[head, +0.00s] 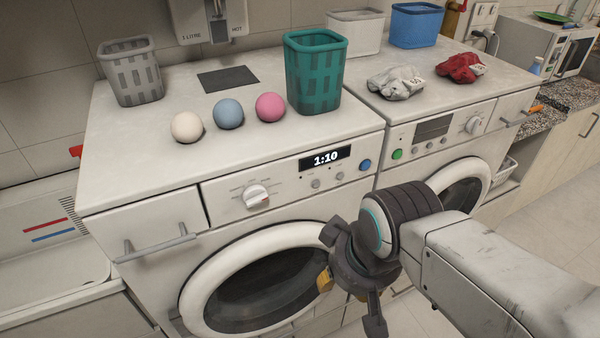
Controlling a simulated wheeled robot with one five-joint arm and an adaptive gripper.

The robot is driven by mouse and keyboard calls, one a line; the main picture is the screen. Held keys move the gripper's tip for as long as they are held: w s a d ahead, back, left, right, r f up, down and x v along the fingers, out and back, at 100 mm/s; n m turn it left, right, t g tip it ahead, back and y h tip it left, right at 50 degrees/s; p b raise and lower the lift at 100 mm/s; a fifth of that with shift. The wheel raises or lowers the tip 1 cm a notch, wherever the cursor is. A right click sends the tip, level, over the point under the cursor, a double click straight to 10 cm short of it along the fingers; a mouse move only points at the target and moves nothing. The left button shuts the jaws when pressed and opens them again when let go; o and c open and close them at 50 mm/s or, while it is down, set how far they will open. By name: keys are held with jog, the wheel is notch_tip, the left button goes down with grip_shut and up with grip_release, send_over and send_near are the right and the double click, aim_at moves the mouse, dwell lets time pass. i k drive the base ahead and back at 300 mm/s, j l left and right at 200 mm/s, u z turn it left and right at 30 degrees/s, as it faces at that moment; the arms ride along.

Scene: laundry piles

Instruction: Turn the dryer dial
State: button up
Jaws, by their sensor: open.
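Two white front-loading machines stand side by side; I cannot tell for sure which is the dryer. The near machine (160,155) has a round dial (256,195), a display reading 1:10 (325,159) and a blue button (365,165). The right machine (470,100) has a dial (474,125), a darker display and a green button (397,154). My gripper (350,300) is open and empty, in front of the near machine's round door (215,285), below and right of its dial and apart from it. My arm hides part of the right machine's front.
On the near machine are white (187,127), blue (229,114) and pink (270,107) balls, a grey basket (132,72) and a green basket (314,72). Grey cloth (396,82) and red cloth (460,68) lie on the right machine. Floor shows at right.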

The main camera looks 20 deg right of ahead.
aim_at(255, 194)
jog(key=k+u, duration=0.1)
jog(key=k, duration=0.3)
jog(key=k+j+u, duration=0.15)
jog(key=k, duration=0.3)
